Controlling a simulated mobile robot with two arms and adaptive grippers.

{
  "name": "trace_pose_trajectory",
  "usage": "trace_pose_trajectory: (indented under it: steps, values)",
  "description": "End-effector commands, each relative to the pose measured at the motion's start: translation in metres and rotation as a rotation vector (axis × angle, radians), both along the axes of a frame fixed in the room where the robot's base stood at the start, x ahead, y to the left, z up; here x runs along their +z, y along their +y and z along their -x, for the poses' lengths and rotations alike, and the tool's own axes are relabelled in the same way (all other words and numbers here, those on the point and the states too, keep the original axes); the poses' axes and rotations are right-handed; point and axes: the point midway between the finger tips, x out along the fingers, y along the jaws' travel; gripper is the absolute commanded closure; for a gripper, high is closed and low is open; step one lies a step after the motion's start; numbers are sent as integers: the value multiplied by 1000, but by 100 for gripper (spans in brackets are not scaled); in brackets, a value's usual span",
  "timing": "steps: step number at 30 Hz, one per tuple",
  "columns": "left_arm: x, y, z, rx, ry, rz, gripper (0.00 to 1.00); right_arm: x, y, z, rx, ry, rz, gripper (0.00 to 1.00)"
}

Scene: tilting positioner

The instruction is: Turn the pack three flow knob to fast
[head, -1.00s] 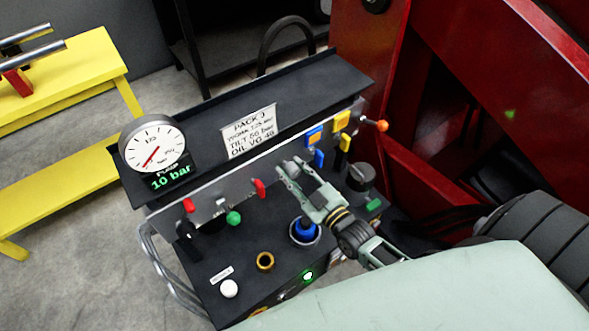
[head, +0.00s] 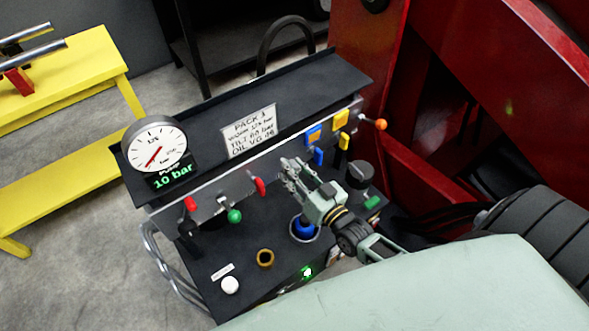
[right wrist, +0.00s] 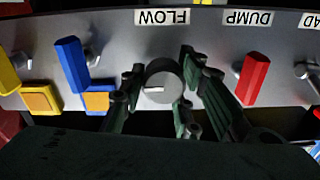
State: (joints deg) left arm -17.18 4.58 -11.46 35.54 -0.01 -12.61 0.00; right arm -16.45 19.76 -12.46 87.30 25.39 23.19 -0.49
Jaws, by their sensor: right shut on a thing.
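The flow knob (right wrist: 162,82) is a round dark grey knob on the grey panel, beside the upside-down FLOW label (right wrist: 162,17) in the right wrist view. A white pointer line on its face runs toward the left of that view. My right gripper (right wrist: 152,103) is shut on the knob, with a finger on either side. In the head view my right gripper (head: 290,177) reaches the panel of pack three (head: 250,131) and hides the knob. I cannot read any slow or fast marks. My left gripper is not in view.
A red lever (right wrist: 255,78) under the DUMP label is close beside the fingers; a blue lever (right wrist: 71,65) is on the other side. The gauge display (head: 174,175) reads 10 bar. A blue knob (head: 304,229) sits below my gripper. A red frame (head: 460,110) stands at right.

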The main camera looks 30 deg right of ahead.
Motion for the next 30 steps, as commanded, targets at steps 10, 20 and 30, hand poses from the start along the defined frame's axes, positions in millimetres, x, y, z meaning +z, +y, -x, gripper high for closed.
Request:
trace_pose_trajectory:
  steps: [10, 20, 30]
  values:
    - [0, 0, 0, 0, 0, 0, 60, 1, -5, -1, -8, -2, -8, 97]
    - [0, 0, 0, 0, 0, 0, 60, 0, -4, -1, -6, 0, -8, 56]
    - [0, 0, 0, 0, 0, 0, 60, 0, -1, 0, -2, 2, -10, 56]
